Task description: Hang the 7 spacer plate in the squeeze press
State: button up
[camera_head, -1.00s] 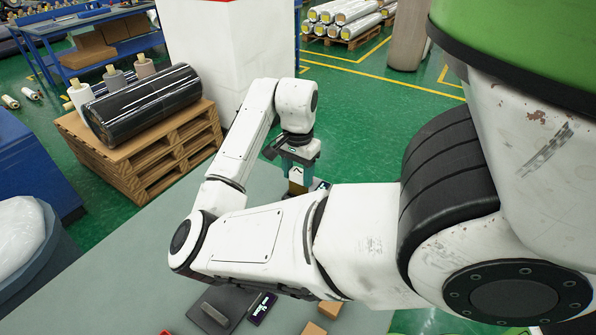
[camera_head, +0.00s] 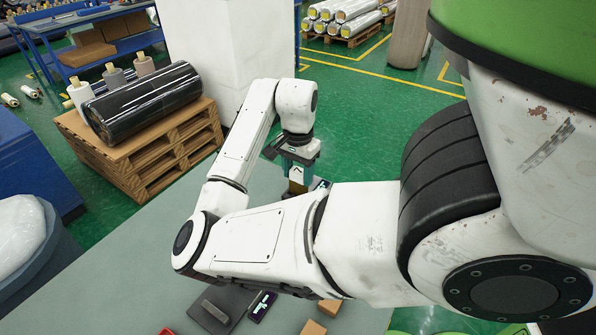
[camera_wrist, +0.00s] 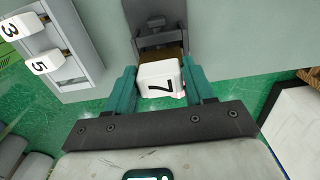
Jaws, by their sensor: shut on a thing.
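The white spacer plate marked 7 (camera_wrist: 160,83) is between the teal fingers of my gripper (camera_wrist: 160,86) in the wrist view. The gripper is shut on it. Just beyond the plate is a dark grey metal fixture (camera_wrist: 160,30), which looks like the squeeze press, with a brown part directly behind the plate. I cannot tell whether the plate touches or hangs on it. In the head view my gripper (camera_head: 297,178) points down over the far edge of the grey table, and the plate is hard to make out there.
A pale rack (camera_wrist: 72,60) at the left of the wrist view holds white plates marked 3 (camera_wrist: 22,24) and 5 (camera_wrist: 46,62). On the grey table (camera_head: 130,270) lie a dark plate (camera_head: 215,308) and small brown boxes (camera_head: 314,327). A pallet with a black roll (camera_head: 140,103) stands beyond.

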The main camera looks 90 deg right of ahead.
aim_at(298, 189)
jog(key=shift+f+b, duration=1.65)
jog(key=shift+f, duration=1.55)
jog(key=o, duration=1.3)
jog(key=shift+r, duration=0.1)
notch_tip(298, 189, up, 10)
jog(key=shift+p, duration=0.4)
jog(key=shift+r, duration=0.3)
